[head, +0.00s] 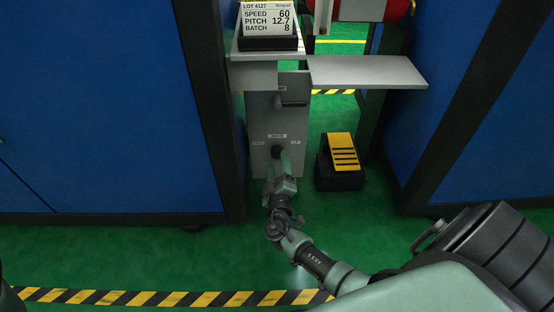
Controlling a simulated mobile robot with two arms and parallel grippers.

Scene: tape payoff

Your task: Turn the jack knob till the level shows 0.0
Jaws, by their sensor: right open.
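The jack knob (277,151) is a small dark round knob on the front of a grey pedestal panel (262,115), under a label reading JACK. My right gripper (279,163) is open in front of the panel, with its fingertips close below and to the sides of the knob; I cannot tell whether they touch it. A level readout showing a number cannot be made out in this view. My left gripper does not show.
A display card (268,18) reads SPEED 60, PITCH 12.7, BATCH 8. A grey shelf (370,71) sticks out right of the panel. A yellow foot pedal (342,150) stands right of it. Large blue cabinets (100,110) flank both sides. Green floor is free in front.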

